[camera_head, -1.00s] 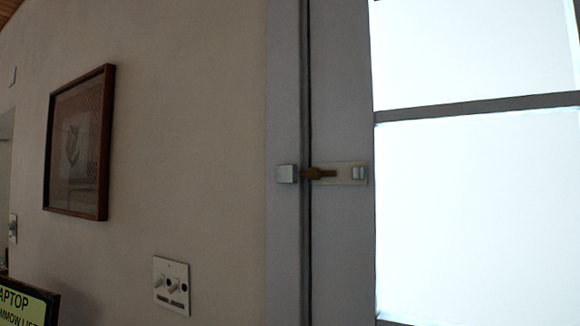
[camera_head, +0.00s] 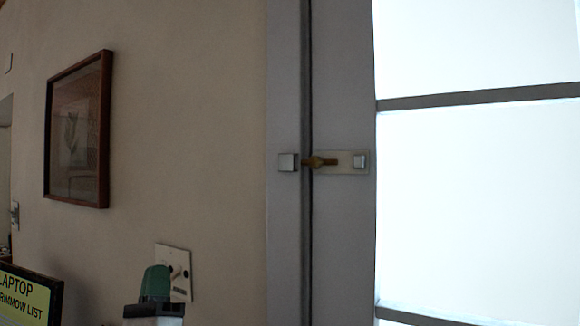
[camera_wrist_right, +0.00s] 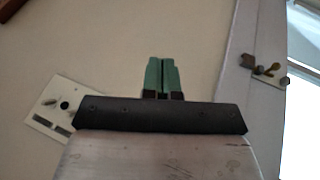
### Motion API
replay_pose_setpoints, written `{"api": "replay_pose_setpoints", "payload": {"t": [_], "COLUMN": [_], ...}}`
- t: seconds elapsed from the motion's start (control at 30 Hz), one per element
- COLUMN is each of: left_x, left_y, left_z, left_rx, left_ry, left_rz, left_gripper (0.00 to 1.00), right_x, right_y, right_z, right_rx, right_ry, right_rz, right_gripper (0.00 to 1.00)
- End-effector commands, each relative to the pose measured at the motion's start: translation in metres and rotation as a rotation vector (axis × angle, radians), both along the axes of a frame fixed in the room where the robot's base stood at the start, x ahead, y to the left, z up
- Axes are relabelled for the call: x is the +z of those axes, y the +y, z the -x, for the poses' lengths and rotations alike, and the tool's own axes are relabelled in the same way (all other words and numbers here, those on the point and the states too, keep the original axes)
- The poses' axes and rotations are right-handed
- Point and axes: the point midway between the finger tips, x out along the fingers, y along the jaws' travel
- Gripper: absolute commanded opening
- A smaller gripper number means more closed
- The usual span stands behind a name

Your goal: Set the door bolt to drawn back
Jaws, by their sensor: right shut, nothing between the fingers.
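The door bolt (camera_head: 326,162) is a small brass rod with a knob. It lies level across the dark gap between door and frame. Its left end reaches the square metal keeper (camera_head: 288,162) on the frame. Its right part lies on a pale plate (camera_head: 346,168) with a square metal block (camera_head: 360,161) on the door. My right gripper (camera_head: 156,272), with green fingertips, is low and left of the bolt, apart from it. In the right wrist view the green fingers (camera_wrist_right: 162,66) are shut and empty, and the bolt (camera_wrist_right: 268,69) is at the upper right. My left gripper is not in view.
A wall plate with sockets (camera_head: 184,268) is partly behind my right gripper; it also shows in the right wrist view (camera_wrist_right: 58,108). A framed picture (camera_head: 78,130) hangs at left. A yellow sign (camera_head: 25,297) stands lower left. The bright door glass (camera_head: 470,200) is right of the bolt.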

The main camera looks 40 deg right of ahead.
Motion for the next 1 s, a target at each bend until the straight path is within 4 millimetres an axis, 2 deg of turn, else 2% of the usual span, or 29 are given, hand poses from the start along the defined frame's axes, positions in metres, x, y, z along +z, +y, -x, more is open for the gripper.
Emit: {"api": "replay_pose_setpoints", "payload": {"t": [0.03, 0.2, 0.4, 0.53, 0.7, 1.0], "left_x": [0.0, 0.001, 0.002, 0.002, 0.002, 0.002], "left_y": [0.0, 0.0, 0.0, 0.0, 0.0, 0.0], "left_z": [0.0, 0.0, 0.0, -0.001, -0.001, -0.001], "left_rx": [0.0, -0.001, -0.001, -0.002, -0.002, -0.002], "left_ry": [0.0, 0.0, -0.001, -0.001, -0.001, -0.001], "left_rz": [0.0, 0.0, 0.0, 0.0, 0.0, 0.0], "left_gripper": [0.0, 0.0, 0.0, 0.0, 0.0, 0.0], "right_x": [0.028, 0.094, 0.142, 0.158, 0.166, 0.167], "right_y": [-0.007, -0.033, -0.047, -0.047, -0.044, -0.042], "right_z": [0.005, 0.031, 0.065, 0.081, 0.093, 0.095], "right_rx": [0.032, 0.152, 0.271, 0.314, 0.332, 0.334], "right_ry": [-0.117, -0.526, -0.993, -1.222, -1.39, -1.429], "right_rz": [-0.099, -0.43, -0.752, -0.892, -0.984, -1.004], "right_gripper": [0.0, 0.0, 0.0, 0.0, 0.0, 0.0]}}
